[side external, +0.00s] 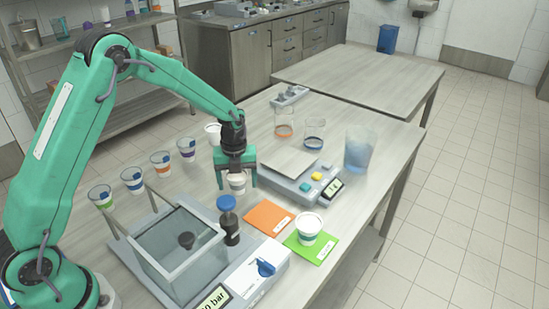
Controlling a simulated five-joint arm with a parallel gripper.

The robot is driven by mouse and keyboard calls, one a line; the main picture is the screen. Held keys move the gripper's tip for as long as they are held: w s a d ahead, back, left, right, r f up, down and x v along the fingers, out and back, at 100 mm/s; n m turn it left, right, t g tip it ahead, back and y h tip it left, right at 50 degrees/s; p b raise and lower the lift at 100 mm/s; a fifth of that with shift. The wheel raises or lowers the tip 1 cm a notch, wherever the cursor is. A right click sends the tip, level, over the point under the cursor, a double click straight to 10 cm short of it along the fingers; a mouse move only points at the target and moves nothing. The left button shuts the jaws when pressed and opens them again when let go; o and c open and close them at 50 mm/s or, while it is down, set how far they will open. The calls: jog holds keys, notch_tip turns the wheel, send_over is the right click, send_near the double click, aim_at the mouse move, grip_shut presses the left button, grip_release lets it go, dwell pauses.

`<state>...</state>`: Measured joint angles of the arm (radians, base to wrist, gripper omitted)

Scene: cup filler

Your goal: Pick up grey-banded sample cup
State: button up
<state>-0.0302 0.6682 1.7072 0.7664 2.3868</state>
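My gripper (238,182) is at the middle of the table, pointing down, with its green fingers on both sides of a small white cup (237,183). The fingers hide part of this cup and its band colour is unclear. I cannot tell whether they press on it, or whether it rests on the table. Another white cup (213,131) stands behind, partly hidden by my arm. A filled white cup with a dark bluish band (309,228) stands on the green mat (323,249).
A clear tank (180,255), blue-capped bottle (229,220), orange mat (268,217), scale (293,162) and bluish beaker (359,150) surround my gripper.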

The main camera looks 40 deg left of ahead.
jog(key=c, duration=0.8)
jog(key=shift+r, duration=0.2)
jog(key=shift+r, duration=0.25)
notch_tip(320, 180, up, 3)
jog(key=s+d+r, duration=0.2)
jog(key=d, duration=0.1)
jog(key=s+d+r, duration=0.1)
jog(key=d+r, duration=0.1)
jog(key=d, duration=0.1)
jog(key=s+d+r, duration=0.2)
jog(key=d+r, duration=0.1)
jog(key=d, duration=0.1)
jog(key=shift+s+d+r, duration=0.1)
jog(key=shift+s, duration=0.25)
